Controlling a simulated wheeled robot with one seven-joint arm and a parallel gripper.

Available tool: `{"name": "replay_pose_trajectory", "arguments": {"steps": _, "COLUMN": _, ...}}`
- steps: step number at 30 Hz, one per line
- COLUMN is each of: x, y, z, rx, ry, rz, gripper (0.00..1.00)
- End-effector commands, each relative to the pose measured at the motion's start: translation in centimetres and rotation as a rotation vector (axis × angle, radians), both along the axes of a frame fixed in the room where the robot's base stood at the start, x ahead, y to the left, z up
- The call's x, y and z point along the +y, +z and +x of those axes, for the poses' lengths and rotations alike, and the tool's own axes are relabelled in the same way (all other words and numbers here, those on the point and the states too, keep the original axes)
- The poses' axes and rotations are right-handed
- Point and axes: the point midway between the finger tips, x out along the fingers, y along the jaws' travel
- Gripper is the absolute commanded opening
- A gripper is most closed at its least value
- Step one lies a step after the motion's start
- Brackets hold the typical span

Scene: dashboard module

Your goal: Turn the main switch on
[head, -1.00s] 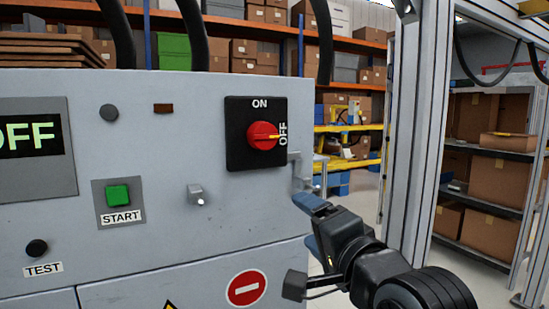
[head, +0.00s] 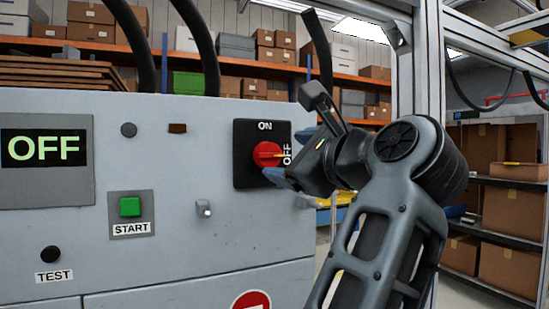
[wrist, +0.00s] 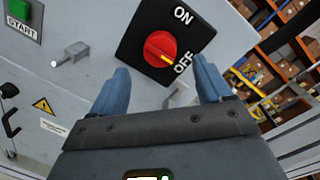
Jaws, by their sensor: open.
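The main switch is a red round knob (head: 267,154) on a black square plate (head: 243,176) marked ON at the top and OFF at the right. Its yellow pointer faces OFF. It also shows in the wrist view as a red knob (wrist: 158,48) on its tilted plate. The display (head: 45,148) on the panel reads OFF. My gripper (head: 290,157) is in front of the plate's right side in the head view. In the wrist view its blue fingers (wrist: 160,84) are spread apart and empty, with the knob ahead between them, and no contact is visible.
A green START button (head: 130,206), a small metal toggle (head: 203,208) and a black TEST button (head: 51,254) are on the same grey panel. A metal latch sticks out at the panel's right edge. Shelves with boxes (head: 510,205) stand to the right.

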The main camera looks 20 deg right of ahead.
Motion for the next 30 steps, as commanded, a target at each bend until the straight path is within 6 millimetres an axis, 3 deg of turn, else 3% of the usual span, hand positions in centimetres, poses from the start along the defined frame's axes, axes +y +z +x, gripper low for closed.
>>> {"name": "replay_pose_trajectory", "arguments": {"steps": 6, "x": 0.3, "y": 0.0, "z": 3.5, "rx": 0.001, "ry": 0.001, "rz": -0.002, "gripper": 0.78}}
{"name": "replay_pose_trajectory", "arguments": {"steps": 12, "x": 0.5, "y": 0.0, "z": 5.7, "rx": -0.002, "ry": 0.0, "rz": -0.004, "gripper": 0.78}}
{"name": "replay_pose_trajectory", "arguments": {"steps": 23, "x": 0.6, "y": 0.0, "z": 6.3, "rx": -0.001, "ry": -0.001, "rz": -0.004, "gripper": 0.78}}
{"name": "replay_pose_trajectory", "arguments": {"steps": 30, "x": 0.6, "y": 0.0, "z": 6.3, "rx": -0.001, "ry": -0.001, "rz": -0.004, "gripper": 0.57}}
